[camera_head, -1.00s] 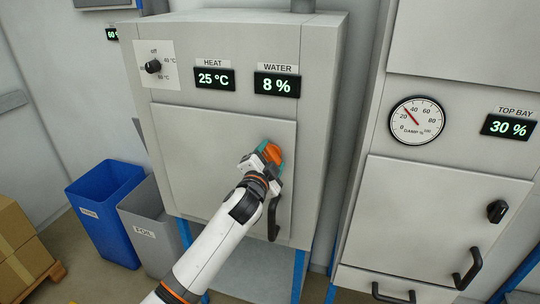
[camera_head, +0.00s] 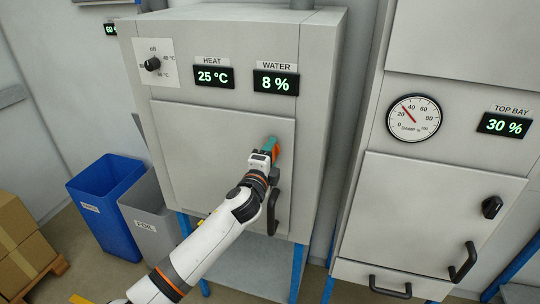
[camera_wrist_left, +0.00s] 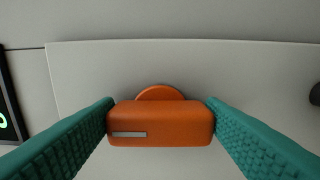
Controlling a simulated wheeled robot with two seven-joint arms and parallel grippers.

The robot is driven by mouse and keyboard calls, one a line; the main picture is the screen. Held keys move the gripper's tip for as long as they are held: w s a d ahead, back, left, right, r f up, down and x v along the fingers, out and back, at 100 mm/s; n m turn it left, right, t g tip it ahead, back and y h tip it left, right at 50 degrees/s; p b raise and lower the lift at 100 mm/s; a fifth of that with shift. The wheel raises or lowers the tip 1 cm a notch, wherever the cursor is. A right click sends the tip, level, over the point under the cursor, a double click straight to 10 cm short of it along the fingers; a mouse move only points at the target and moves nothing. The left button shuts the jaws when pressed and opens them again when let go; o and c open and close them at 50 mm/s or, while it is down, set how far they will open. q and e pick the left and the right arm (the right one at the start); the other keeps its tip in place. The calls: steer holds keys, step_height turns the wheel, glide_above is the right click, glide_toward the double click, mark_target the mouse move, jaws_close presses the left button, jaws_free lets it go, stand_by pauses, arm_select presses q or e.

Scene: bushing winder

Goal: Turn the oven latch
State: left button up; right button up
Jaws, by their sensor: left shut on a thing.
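The oven latch is an orange block (camera_wrist_left: 160,124) on a round orange base, mounted on the oven's grey door (camera_head: 215,150). My left gripper (camera_head: 271,148) is at the upper right part of this door. In the left wrist view its two teal fingers (camera_wrist_left: 160,130) are shut on the latch, one against each end. The latch lies level across that view, with a pale mark on its left half. In the head view my gripper hides most of the latch. My right gripper is in neither view.
A black door handle (camera_head: 272,212) is just below my left gripper. The oven displays read 25 °C (camera_head: 214,77) and 8 % (camera_head: 276,83). A second cabinet (camera_head: 430,215) stands at right. A blue bin (camera_head: 105,210) and a grey bin (camera_head: 150,225) stand at left.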

arm_select(q)
steer(key=shift+f, duration=0.1)
stand_by(0.3)
steer(key=o, duration=1)
steer(key=shift+b+v, duration=1.05)
steer(key=shift+v, duration=4.95)
